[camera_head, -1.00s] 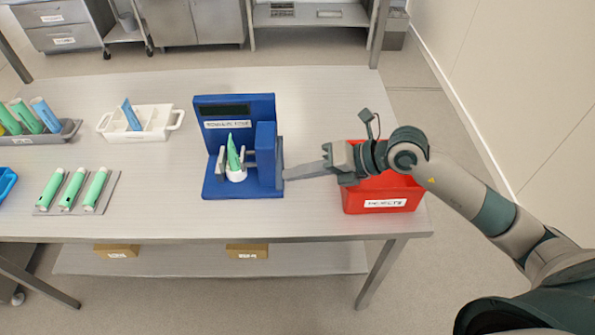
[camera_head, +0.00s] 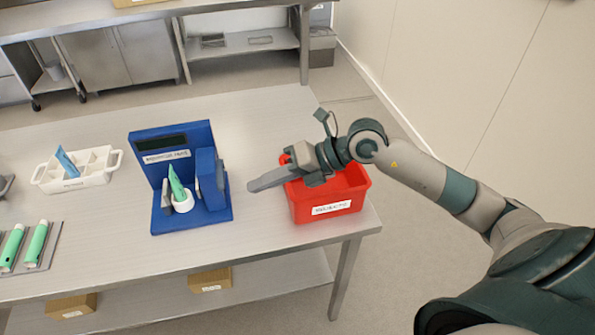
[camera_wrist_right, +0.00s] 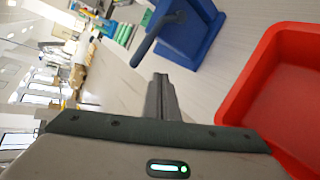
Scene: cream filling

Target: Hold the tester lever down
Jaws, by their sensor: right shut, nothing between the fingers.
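The blue tester (camera_head: 172,140) stands on the table with a display and label on its back panel. A green tube (camera_head: 176,185) stands tilted in a white round holder (camera_head: 183,203) at its front. A dark grey lever (camera_wrist_right: 155,38) sticks out from the tester's side in the right wrist view. In the head view a grey piece (camera_head: 220,176) shows on the tester's right side. My right gripper (camera_head: 252,187) is shut and empty, its tips to the right of the tester with a small gap. The tips also show below the lever in the wrist view (camera_wrist_right: 160,79), apart from it.
A red labelled bin (camera_head: 318,205) stands just under and beside my right gripper. A white divided tray (camera_head: 90,178) holds a blue tube at the left. Green tubes (camera_head: 35,243) lie on a grey plate at the front left. Bare table lies behind the tester.

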